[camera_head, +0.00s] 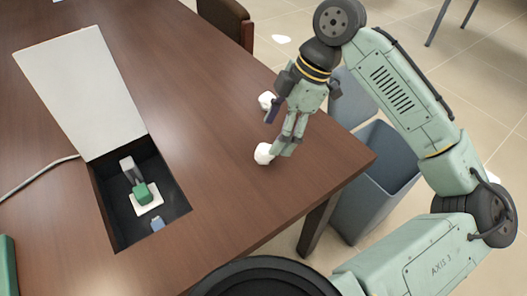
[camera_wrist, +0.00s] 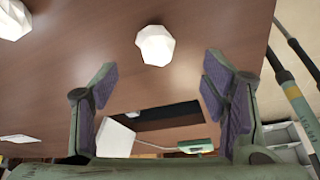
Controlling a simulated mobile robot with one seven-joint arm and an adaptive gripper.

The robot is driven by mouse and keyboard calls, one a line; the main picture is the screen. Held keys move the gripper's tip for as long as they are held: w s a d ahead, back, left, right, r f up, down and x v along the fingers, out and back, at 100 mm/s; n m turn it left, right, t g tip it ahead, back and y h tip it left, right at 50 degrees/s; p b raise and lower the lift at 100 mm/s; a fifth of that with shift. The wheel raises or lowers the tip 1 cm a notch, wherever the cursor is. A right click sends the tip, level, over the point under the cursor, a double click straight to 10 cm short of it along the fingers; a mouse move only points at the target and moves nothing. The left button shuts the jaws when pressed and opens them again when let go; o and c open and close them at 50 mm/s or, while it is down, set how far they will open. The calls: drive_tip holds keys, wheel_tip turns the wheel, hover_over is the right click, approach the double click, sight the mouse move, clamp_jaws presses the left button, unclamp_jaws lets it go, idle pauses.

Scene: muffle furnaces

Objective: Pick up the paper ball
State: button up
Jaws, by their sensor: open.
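A white crumpled paper ball (camera_head: 264,153) lies on the brown table (camera_head: 190,110) near its right edge, close to my gripper's fingers. A second white paper ball (camera_head: 267,101) lies farther back, partly hidden by my gripper. My gripper (camera_head: 279,132) is open above the table. In the wrist view, my gripper (camera_wrist: 160,82) shows its two purple-padded fingers wide apart with nothing between them. One paper ball (camera_wrist: 155,45) is centred beyond the fingertips there, and another (camera_wrist: 14,20) is at the upper left corner. I cannot tell which ball matches which between views.
A recessed socket box (camera_head: 110,215) with its white lid (camera_head: 85,90) raised is at the table's left, holding a green plug (camera_head: 143,194). A blue-grey bin (camera_head: 375,195) stands beyond the table's right edge. A brown chair (camera_head: 225,20) is at the back.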

sight(266, 147)
drive_tip(key=p+x, duration=0.1)
drive_tip(key=x, duration=0.5)
drive_tip(key=shift+w+a+f, duration=0.15)
drive_tip(key=shift+a+f, duration=0.05)
drive_tip(key=c, duration=0.8)
